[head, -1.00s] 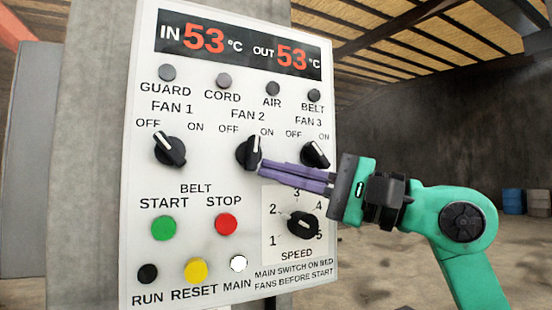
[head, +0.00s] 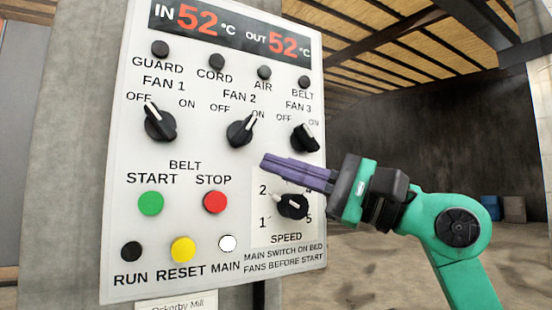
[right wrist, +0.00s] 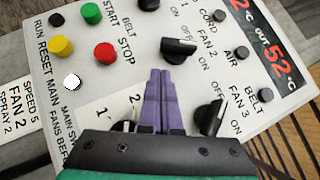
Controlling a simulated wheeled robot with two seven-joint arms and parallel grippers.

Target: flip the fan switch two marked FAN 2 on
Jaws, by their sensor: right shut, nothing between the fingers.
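The FAN 2 switch (head: 241,131) is a black knob with a white pointer line in the middle of the white control panel. Its pointer leans up and right, toward the ON mark. It also shows in the right wrist view (right wrist: 178,50). My right gripper (head: 266,161), with purple fingers, is shut and empty. In the head view its tips appear below and right of the FAN 2 knob, apart from it. The right wrist view shows the closed fingers (right wrist: 160,75) pointing toward the panel below that knob. My left gripper is not in view.
The FAN 1 knob (head: 160,124) points toward OFF. The FAN 3 knob (head: 304,139) is right of FAN 2. The SPEED knob (head: 292,206) is partly behind my fingers. Green START (head: 151,203) and red STOP (head: 215,202) buttons sit below. The displays read 52.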

